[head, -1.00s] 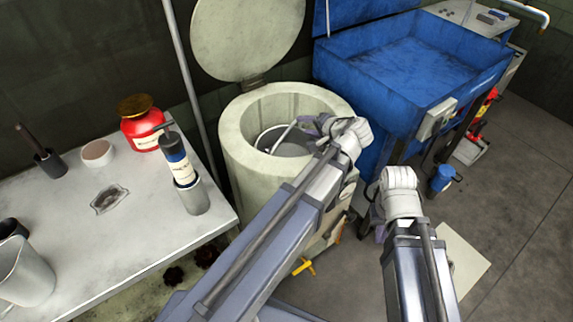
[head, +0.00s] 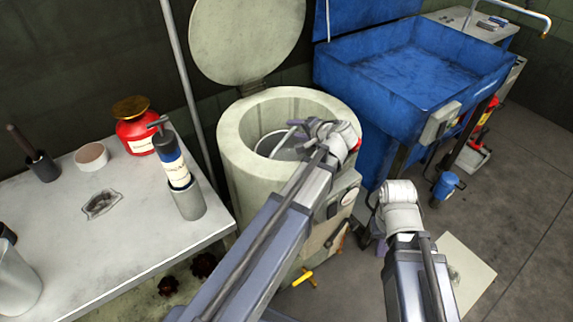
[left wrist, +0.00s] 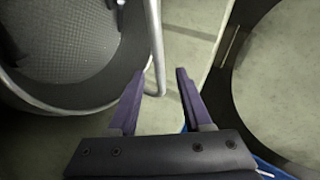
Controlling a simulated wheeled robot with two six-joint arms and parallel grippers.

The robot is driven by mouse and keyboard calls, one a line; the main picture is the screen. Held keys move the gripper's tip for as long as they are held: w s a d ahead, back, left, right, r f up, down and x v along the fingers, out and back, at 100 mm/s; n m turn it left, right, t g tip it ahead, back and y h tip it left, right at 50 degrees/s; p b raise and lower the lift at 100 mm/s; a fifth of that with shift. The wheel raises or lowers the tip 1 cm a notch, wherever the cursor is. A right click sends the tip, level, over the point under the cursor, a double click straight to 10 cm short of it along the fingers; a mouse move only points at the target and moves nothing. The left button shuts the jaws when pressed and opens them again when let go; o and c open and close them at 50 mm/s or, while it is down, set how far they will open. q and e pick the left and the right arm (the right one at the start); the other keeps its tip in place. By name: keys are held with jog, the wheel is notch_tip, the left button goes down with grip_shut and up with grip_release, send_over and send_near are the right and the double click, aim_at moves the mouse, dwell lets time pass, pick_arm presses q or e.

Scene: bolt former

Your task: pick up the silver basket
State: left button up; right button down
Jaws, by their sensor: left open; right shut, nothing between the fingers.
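The silver basket (head: 284,152) sits inside the round, open-topped pale drum (head: 232,150) in the head view, partly hidden by my left arm. In the left wrist view the basket (left wrist: 70,45) shows at left with a mesh bottom and a round metal rim. Its handle rod (left wrist: 155,45) runs down to between my left fingertips. My left gripper (left wrist: 158,85) is open, with a purple finger on either side of the rod. In the head view my left gripper (head: 305,127) is over the drum's mouth. My right gripper (head: 379,242) is shut and empty, right of the drum; its fingers are mostly hidden.
The drum's round lid (head: 245,40) stands open behind it. A blue basin (head: 420,75) stands right of the drum. A grey table (head: 120,240) at left holds a red jar (head: 135,130), a pump bottle (head: 172,155) and cups. Open floor (head: 520,220) lies at right.

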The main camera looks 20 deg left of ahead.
pick_arm(q)
jog(key=shift+x, duration=1.1)
grip_shut()
dwell(0.5)
